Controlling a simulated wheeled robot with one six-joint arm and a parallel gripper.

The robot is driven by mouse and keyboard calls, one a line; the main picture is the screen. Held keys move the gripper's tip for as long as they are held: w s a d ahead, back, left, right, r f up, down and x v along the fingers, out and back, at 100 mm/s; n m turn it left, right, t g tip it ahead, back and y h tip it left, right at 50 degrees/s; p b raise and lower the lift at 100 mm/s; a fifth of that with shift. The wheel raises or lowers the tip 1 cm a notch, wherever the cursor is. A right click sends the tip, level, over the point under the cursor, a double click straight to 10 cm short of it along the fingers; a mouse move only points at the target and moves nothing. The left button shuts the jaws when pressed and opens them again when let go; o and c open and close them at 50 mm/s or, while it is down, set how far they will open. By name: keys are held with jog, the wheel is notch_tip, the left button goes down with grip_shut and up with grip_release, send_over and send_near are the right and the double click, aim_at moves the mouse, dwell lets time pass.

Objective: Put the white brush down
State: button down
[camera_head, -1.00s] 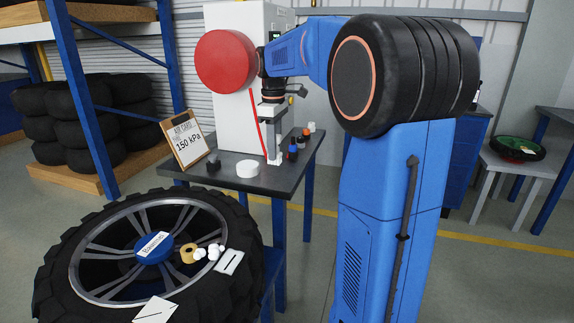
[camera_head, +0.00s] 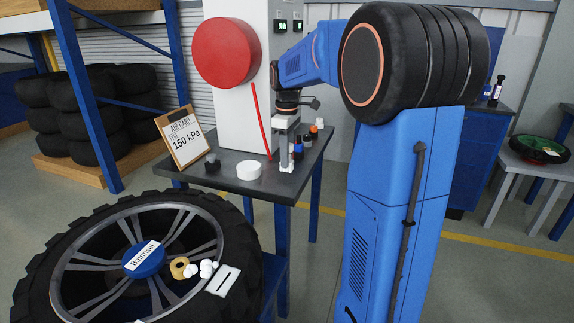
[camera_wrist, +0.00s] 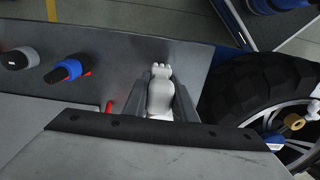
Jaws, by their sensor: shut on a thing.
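My gripper (camera_head: 285,158) points down over the dark grey table (camera_head: 225,182), close to its front edge and right of a white disc (camera_head: 249,170). In the wrist view my gripper (camera_wrist: 160,100) is shut on the white brush (camera_wrist: 160,92), a pale rounded piece with small knobs at its far end. The brush lies between the two grey fingers. In the head view I cannot tell the brush apart from the pale fingers. Whether its lower end touches the tabletop is not clear.
Small bottles (camera_head: 298,150) stand just behind and right of my gripper. A red rod (camera_head: 261,122) slants beside it. A sign reading 150 kPa (camera_head: 182,137) stands at the table's left. A large tyre (camera_head: 232,250) lies in front, with a yellow roll (camera_head: 179,267) on it.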

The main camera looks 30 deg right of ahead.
jog(key=shift+f, duration=1.5)
jog(key=shift+f, duration=0.1)
jog(key=c, duration=1.5)
grip_release()
jog(key=shift+o, duration=0.2)
